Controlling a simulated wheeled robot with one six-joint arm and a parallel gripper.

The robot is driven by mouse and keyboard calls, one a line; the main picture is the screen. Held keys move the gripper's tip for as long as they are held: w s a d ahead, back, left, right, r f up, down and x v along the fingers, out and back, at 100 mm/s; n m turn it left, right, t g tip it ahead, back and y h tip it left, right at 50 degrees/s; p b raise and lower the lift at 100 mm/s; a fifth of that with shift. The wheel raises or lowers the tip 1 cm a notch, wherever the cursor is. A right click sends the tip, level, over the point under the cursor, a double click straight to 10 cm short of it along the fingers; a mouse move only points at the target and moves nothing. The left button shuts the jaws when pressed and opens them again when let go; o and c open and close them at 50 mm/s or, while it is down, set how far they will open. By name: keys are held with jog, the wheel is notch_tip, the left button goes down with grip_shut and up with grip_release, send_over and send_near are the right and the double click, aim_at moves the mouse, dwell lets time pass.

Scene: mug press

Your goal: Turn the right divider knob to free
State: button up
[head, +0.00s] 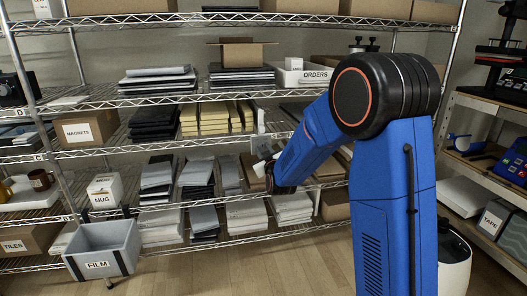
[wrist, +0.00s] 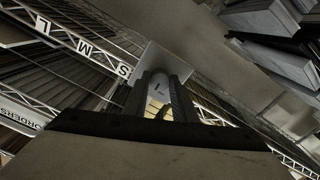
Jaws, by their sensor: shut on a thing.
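In the wrist view, the two fingers of my gripper (wrist: 161,92) point up and away, close together, with a narrow gap between them. They are shut on a small pale piece with a dark mark, which I take to be the right divider knob (wrist: 158,88). A pale plate (wrist: 160,60), likely the divider, rises behind the fingertips. The knob's turn position is not readable. In the head view, my arm reaches to the middle shelves, and my gripper (head: 268,172) is small and partly hidden by the arm. Pale upright plates (head: 260,118) stand near there.
A wire rack with several shelves holds folded stacks and boxes. Shelf edges (wrist: 75,42) with S, M and L labels run close by the fingers. An ORDERS tray (head: 300,76) is above. A grey FILM bin (head: 98,248) hangs at lower left. The floor in front is clear.

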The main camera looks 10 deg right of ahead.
jog(key=n, duration=0.6)
jog(key=shift+n, duration=0.3)
dwell(0.4)
jog(key=o, duration=1)
jog(key=shift+o, duration=0.2)
jog(key=shift+s, duration=0.15)
jog(key=s, duration=1.7)
jog(key=shift+s, duration=0.1)
